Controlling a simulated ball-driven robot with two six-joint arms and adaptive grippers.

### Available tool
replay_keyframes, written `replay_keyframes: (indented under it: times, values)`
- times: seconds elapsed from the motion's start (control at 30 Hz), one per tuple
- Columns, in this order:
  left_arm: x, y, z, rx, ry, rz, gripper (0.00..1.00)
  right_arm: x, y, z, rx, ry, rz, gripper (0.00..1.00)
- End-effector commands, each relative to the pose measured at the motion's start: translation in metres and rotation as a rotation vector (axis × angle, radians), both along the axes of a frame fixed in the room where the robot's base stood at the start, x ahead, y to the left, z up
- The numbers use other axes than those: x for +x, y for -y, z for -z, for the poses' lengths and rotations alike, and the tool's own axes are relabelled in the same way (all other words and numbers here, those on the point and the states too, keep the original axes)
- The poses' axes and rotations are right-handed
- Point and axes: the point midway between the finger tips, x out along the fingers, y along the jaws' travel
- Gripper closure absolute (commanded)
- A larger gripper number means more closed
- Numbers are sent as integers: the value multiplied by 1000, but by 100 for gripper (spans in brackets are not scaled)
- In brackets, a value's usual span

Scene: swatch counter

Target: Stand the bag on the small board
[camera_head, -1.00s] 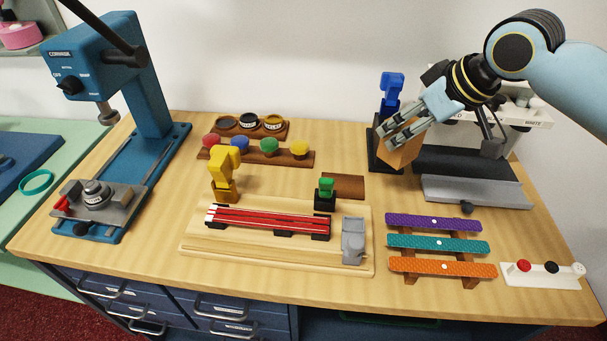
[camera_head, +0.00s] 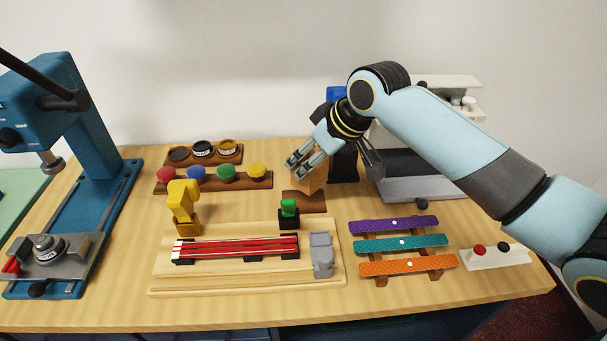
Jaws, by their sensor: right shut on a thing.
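The bag (camera_head: 313,181) is tan-brown and boxy, seen in the head view right of centre. My right gripper (camera_head: 304,163) is shut on its upper part, and the fingers hide some of it. The bag looks roughly upright, slightly tilted. The small board (camera_head: 312,204) is a flat, dark brown rectangle on the counter. The bag's lower end is at the board's back edge in the picture; I cannot tell whether it touches. My left gripper is not in view.
A black block with a green top (camera_head: 289,214) stands close at the board's front left. A wooden base with red strips (camera_head: 236,247) lies in front. Purple, teal and orange strips (camera_head: 401,242) lie front right. A blue-topped dark stand (camera_head: 343,163) is behind right.

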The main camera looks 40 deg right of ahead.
Motion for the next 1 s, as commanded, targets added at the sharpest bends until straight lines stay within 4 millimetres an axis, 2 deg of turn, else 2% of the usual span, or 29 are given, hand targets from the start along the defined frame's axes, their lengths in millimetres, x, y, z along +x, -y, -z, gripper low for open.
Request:
replay_keyframes:
  times: [0.17,0.43,0.8,0.83,1.0]
  values:
    - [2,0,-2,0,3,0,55,6,-11,10,0,-2,-1,66]
    - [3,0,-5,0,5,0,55,6,-11,46,-1,-2,1,66]
    - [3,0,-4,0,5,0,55,6,-11,50,-2,-1,0,66]
    - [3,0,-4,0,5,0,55,6,-11,51,-2,-1,0,43]
    - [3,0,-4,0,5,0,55,6,-11,50,-2,-1,0,21]
